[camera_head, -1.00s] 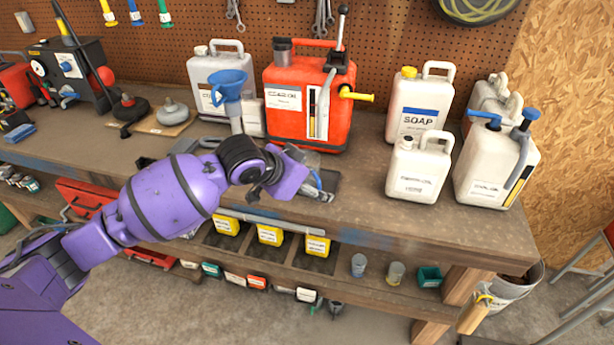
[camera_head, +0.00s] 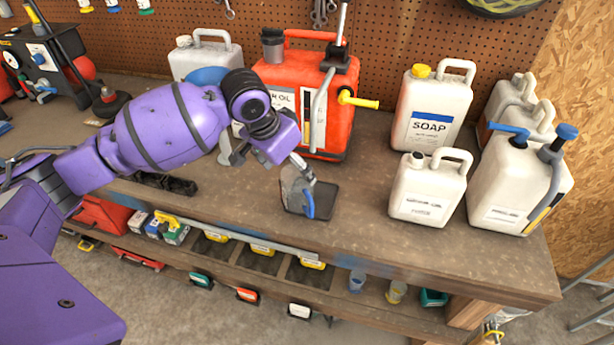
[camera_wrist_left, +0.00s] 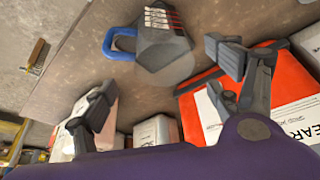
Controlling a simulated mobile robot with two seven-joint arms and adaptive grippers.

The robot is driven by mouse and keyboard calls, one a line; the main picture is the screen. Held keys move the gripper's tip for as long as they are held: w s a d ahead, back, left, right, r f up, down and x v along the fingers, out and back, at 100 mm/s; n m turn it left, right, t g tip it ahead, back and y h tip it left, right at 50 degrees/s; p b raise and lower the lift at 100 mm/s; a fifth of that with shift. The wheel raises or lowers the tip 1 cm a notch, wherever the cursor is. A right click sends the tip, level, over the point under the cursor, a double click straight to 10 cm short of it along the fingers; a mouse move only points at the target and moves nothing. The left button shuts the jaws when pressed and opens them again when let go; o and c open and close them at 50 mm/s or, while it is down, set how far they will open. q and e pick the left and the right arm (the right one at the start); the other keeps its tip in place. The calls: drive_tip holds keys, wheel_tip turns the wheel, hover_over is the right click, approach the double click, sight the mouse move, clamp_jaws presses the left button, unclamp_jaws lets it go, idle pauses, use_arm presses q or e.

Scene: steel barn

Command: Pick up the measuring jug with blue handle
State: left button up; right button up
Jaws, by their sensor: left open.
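The measuring jug (camera_head: 294,187) is a grey, see-through vessel with a blue handle. My left gripper (camera_head: 270,160) is open and empty, above and just behind the jug, with one finger overlapping the jug's top edge in the head view. In the left wrist view the jug (camera_wrist_left: 165,52) lies beyond the spread fingers of the gripper (camera_wrist_left: 160,85), with red and white markings on its side. My right gripper is not in view.
A red oil can (camera_head: 335,110) with a pump stands close behind the jug. A white soap canister (camera_head: 432,105) and other white canisters (camera_head: 430,190) stand to the right. Bare bench top (camera_head: 360,240) lies to the right and front of the jug.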

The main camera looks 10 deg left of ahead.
sight(296, 176)
use_arm(q)
drive_tip(key=x, duration=0.5)
drive_tip(key=shift+w+a, duration=0.1)
drive_tip(key=shift+a, duration=0.15)
drive_tip(key=shift+w+f, duration=0.2)
drive_tip(key=shift+f, duration=0.2)
drive_tip(key=shift+r, duration=0.1)
